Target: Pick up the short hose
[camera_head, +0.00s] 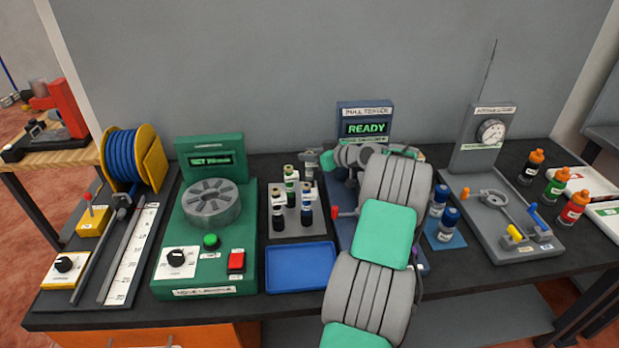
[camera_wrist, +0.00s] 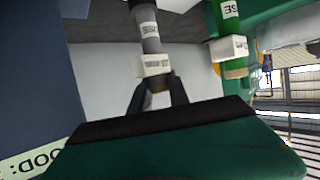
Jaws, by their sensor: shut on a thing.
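In the wrist view my gripper (camera_wrist: 157,96) is shut on the end of a grey hose (camera_wrist: 150,40). The hose has a white collar and a white label, only partly readable, so I cannot confirm from it that this is the short one. A green hose (camera_wrist: 228,45) with a similar collar is beside it, apart from the fingers. In the head view my gripper (camera_head: 313,160) is above the right side of the grey hose rack (camera_head: 298,232), where several hoses stand upright. Whether the held hose still touches the rack cannot be told.
A blue tray (camera_head: 301,268) lies empty in front of the rack. A green machine (camera_head: 207,270) stands left of it. The pull tester (camera_head: 365,112), reading READY, is behind my arm. Blue-capped bottles (camera_head: 447,222) and a gauge stand (camera_head: 488,135) are to the right.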

